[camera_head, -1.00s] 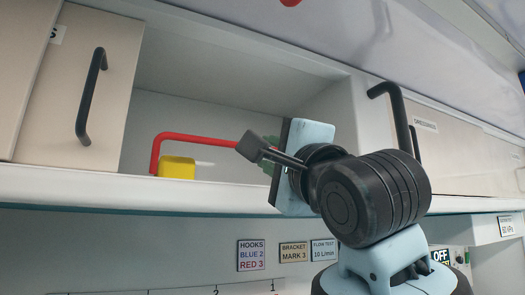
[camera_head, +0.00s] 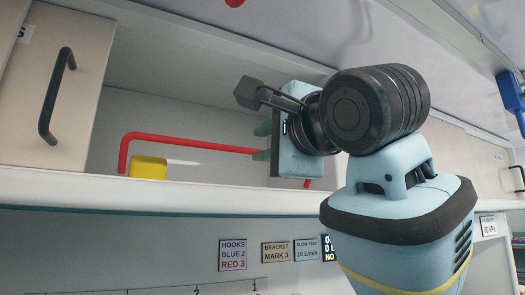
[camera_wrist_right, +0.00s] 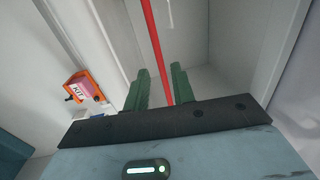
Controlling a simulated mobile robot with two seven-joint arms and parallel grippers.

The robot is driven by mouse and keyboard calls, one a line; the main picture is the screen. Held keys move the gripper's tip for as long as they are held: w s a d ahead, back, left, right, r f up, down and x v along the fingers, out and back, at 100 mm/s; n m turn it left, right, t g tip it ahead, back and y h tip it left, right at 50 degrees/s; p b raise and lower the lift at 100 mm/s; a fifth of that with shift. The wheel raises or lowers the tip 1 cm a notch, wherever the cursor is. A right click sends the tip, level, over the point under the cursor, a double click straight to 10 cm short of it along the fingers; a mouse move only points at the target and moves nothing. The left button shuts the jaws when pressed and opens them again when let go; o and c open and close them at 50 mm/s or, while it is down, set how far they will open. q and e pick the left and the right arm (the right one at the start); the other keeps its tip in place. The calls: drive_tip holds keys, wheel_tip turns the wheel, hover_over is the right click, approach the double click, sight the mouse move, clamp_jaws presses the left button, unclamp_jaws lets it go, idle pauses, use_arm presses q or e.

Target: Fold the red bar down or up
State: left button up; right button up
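The red bar (camera_head: 190,143) is a thin U-shaped rail in the open compartment of the overhead cabinet. Its left leg stands beside a yellow block, and its long section runs right toward my right gripper (camera_head: 262,142). A short red piece shows below the gripper; the part between is hidden behind the hand. The gripper is open, its two green fingers apart, pointing into the compartment. In the right wrist view the bar (camera_wrist_right: 155,45) runs between the open fingers (camera_wrist_right: 160,86) in the picture; I cannot tell whether they touch it. My left gripper is not in view.
The yellow block (camera_head: 149,167) sits at the bar's left end. A cabinet door (camera_head: 75,75) with a black handle is at the left. The shelf edge (camera_head: 150,193) runs below the compartment. An orange box (camera_wrist_right: 85,88) shows in the right wrist view.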

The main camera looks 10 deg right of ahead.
sight(248, 150)
drive_tip(key=shift+g, duration=0.4)
drive_tip(key=shift+r+x, duration=0.2)
drive_tip(key=shift+x, duration=3.65)
drive_tip(key=shift+d, duration=0.15)
drive_tip(key=shift+c, duration=0.5)
clamp_jaws()
